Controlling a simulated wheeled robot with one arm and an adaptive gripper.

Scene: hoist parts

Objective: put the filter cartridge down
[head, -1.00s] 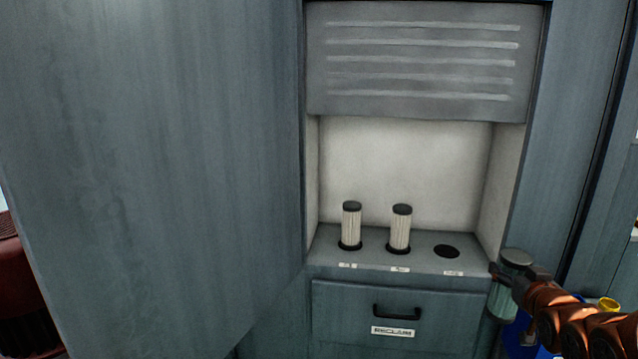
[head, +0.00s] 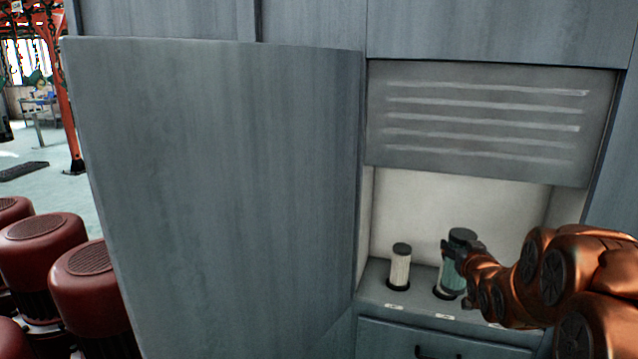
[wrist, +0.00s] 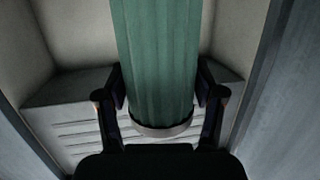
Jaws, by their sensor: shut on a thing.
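My gripper (head: 455,262) is shut on a green pleated filter cartridge with a dark cap (head: 463,238). In the head view it is upright at the open niche, in line with the middle place. I cannot tell how far above the shelf its lower end is. In the wrist view the green cartridge (wrist: 156,60) fills the space between both fingers (wrist: 160,92), with a grey rim at one end. A white cartridge with a dark cap (head: 400,268) stands in the left hole. The second white cartridge is hidden behind the green one, and the right hole is hidden by my arm.
The niche shelf (head: 378,291) has a drawer (head: 385,338) below and a slatted shutter (head: 480,120) above. A large grey panel (head: 220,190) stands left of the niche. Red drum-shaped units (head: 95,280) stand on the floor at far left.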

